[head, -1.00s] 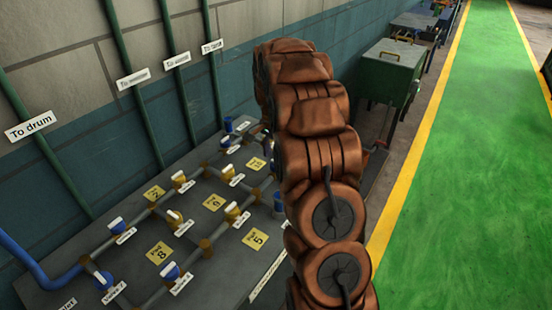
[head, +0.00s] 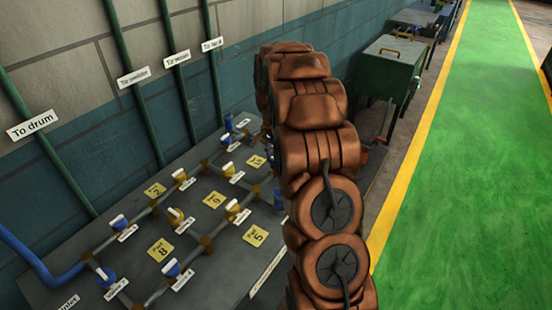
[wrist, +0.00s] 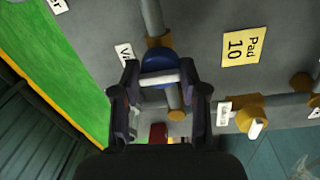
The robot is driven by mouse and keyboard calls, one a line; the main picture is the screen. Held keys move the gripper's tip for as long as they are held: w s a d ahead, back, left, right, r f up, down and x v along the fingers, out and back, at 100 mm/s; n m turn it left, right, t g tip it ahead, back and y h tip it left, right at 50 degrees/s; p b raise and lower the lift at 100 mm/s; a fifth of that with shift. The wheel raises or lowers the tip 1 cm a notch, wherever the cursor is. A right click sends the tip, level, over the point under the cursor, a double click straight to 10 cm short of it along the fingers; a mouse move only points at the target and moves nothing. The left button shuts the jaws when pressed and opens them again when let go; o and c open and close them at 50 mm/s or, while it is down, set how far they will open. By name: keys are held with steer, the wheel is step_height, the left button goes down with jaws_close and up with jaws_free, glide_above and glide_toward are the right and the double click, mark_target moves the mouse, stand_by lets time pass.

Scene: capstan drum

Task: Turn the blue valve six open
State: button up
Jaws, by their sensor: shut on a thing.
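A blue valve (wrist: 158,62) with a white bar handle (wrist: 159,79) sits on a grey pipe in the wrist view. My gripper (wrist: 160,84) is shut on this handle, one dark finger at each end of the bar. A white label (wrist: 124,54) beside the valve is partly hidden by the left finger, so I cannot read its number. The handle lies across the pipe in the picture. In the head view, my brown arm hides my gripper and the valve it holds.
A yellow Pad 10 plate (wrist: 243,46) and a yellow valve (wrist: 250,118) lie to the right of my gripper in the wrist view. The head view shows other blue and yellow valves on the grey panel, a green box (head: 391,68) behind, and a clear green walkway (head: 455,150).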

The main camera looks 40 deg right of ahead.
steer(key=shift+c, duration=1.4)
steer(key=shift+f+n+b, duration=0.1)
steer(key=shift+n+b, duration=0.2)
steer(key=shift+b, duration=0.2)
steer(key=n+b, duration=0.2)
steer(key=b, duration=0.1)
steer(key=shift+a+f+n, duration=0.1)
steer(key=shift+f+n, duration=0.1)
steer(key=shift+n, duration=0.2)
steer(key=n+b, duration=0.3)
steer(key=n, duration=0.1)
steer(key=shift+r+n, duration=0.1)
steer(key=shift+n, duration=0.2)
steer(key=n+b, duration=0.1)
steer(key=n, duration=0.1)
steer(key=n+b, duration=0.1)
steer(key=n, duration=0.2)
steer(key=shift+a+t+h, duration=0.15)
steer(key=shift+t+h, duration=0.15)
steer(key=shift+r+n+b, duration=0.15)
steer(key=shift+n+b, duration=0.3)
steer(key=shift+n, duration=1.95)
